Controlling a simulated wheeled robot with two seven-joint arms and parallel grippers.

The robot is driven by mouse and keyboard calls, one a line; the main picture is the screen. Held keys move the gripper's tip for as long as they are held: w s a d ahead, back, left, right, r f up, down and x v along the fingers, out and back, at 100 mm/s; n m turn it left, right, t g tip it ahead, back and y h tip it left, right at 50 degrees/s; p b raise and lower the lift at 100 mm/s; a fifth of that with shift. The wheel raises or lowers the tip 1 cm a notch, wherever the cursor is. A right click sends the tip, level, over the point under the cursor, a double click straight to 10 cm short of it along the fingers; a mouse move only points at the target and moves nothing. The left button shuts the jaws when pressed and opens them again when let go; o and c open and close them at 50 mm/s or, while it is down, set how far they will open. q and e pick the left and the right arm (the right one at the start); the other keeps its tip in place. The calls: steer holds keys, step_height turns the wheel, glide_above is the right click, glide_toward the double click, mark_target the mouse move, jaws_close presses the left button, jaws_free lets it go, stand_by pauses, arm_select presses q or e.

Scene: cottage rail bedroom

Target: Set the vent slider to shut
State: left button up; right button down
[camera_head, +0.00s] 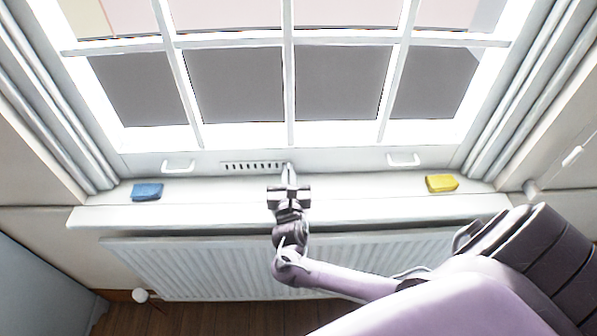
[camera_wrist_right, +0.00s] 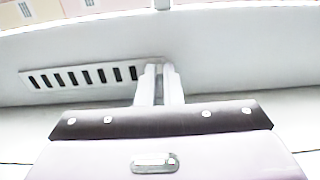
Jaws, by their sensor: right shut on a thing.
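The vent (camera_head: 252,167) is a white slotted strip low on the window frame, with a row of dark slots showing. It also shows in the right wrist view (camera_wrist_right: 82,77), left of my fingers. My right gripper (camera_head: 288,170) reaches up to the right end of the vent. In the right wrist view its two fingers (camera_wrist_right: 159,85) are close together, shut on a small piece there, taken to be the vent slider. The slider itself is mostly hidden between the fingers. My left gripper is not in view.
A blue block (camera_head: 147,192) lies on the white sill (camera_head: 230,213) at left and a yellow block (camera_head: 441,183) at right. White handles (camera_head: 178,166) (camera_head: 403,160) stick out of the frame on both sides. A radiator (camera_head: 190,268) stands below the sill.

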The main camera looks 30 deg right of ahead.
steer(key=shift+a, duration=0.2)
steer(key=c, duration=1.6)
jaws_free()
steer(key=shift+w+a, duration=0.1)
steer(key=shift+w, duration=0.05)
steer(key=shift+o, duration=0.2)
steer(key=shift+s+a+f, duration=0.1)
steer(key=shift+s+a, duration=0.1)
steer(key=shift+s, duration=0.3)
steer(key=b+v, duration=0.1)
steer(key=v, duration=0.5)
steer(key=shift+s+a, duration=0.25)
steer(key=shift+s, duration=0.05)
